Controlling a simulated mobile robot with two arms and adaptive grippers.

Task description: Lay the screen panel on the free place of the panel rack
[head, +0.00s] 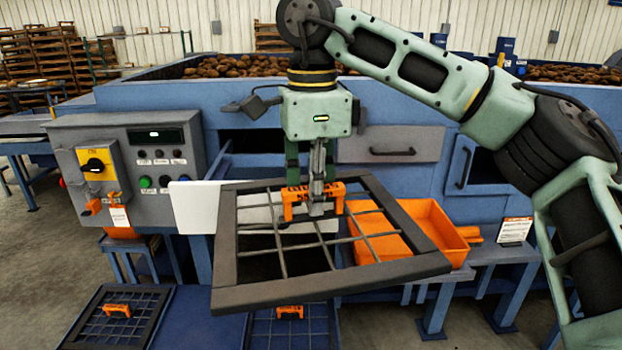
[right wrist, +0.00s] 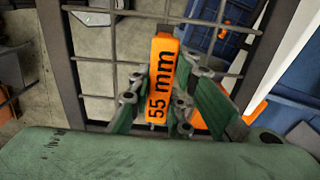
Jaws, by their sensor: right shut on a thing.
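The screen panel (head: 226,245) is a dark square frame with a wide grey wire mesh and an orange handle. My right gripper (head: 316,198) is shut on the handle and holds the panel tilted in the air in front of the machine. The right wrist view shows the fingers (right wrist: 170,100) around the orange handle (right wrist: 161,75), marked "55 mm". The blue panel rack (head: 190,325) is low at the bottom left. A finer-mesh panel (head: 117,311) lies on its left part and another panel (head: 290,325) farther right, partly cut off. Bare blue shows between them. My left gripper is out of view.
An orange bin (head: 440,235) stands on a blue stand behind the held panel. A grey control box (head: 130,160) with a yellow switch is at left. A white board (head: 190,207) is behind the panel. The machine's drawer (head: 390,145) is behind my arm.

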